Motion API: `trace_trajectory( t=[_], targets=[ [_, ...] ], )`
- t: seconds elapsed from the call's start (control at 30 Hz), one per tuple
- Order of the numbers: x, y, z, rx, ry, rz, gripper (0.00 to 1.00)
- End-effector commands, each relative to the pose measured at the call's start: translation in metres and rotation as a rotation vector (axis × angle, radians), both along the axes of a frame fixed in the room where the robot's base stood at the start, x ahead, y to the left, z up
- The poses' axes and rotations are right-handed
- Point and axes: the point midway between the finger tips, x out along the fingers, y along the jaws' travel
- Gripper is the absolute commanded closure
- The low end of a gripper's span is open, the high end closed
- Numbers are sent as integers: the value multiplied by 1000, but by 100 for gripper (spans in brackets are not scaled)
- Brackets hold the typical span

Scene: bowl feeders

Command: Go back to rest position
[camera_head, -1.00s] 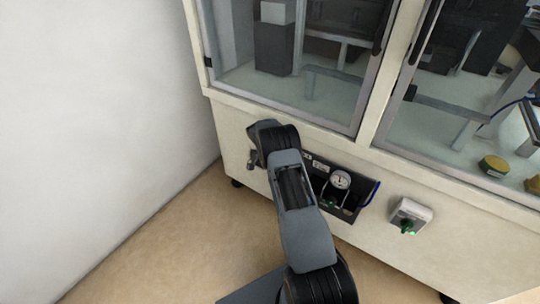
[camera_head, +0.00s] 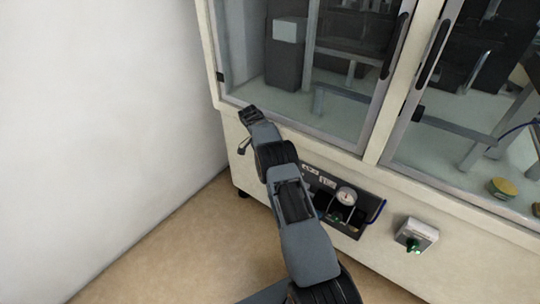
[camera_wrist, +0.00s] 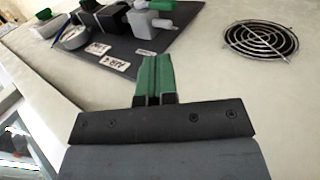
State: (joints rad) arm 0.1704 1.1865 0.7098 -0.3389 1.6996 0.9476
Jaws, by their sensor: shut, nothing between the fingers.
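My gripper (camera_wrist: 153,75) shows in the wrist view with its two green fingers pressed together and nothing between them. It faces the beige cabinet front, between the dark air panel (camera_wrist: 125,52) and a round fan grille (camera_wrist: 262,40). I cannot tell how far the fingertips are from the cabinet. In the head view my arm reaches up and to the left across the cabinet front, its far end overlapping the lower edge of the left window. The fingers are not clear there.
The beige cabinet (camera_head: 330,255) has framed glass doors above. Its air panel (camera_head: 318,183) carries a pressure gauge (camera_head: 346,196), and a switch box (camera_head: 416,235) sits to the right. A white wall (camera_head: 110,120) stands at left. Bare floor (camera_head: 180,255) lies between.

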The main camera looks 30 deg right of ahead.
Motion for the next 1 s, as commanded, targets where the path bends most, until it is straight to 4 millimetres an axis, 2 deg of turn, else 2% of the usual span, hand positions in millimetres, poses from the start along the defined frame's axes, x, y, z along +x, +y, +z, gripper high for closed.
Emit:
trace_trajectory(
  t=[0.43,0.57,0.67,0.77,0.83,1.0],
  targets=[
    [0,0,0,-1,0,1,100],
    [0,2,13,8,-10,15,100],
    [-1,8,44,32,-31,54,100],
    [-6,20,98,77,-72,132,100],
    [-15,32,144,118,-109,208,100],
    [-53,63,243,210,-204,403,100]
  ],
)
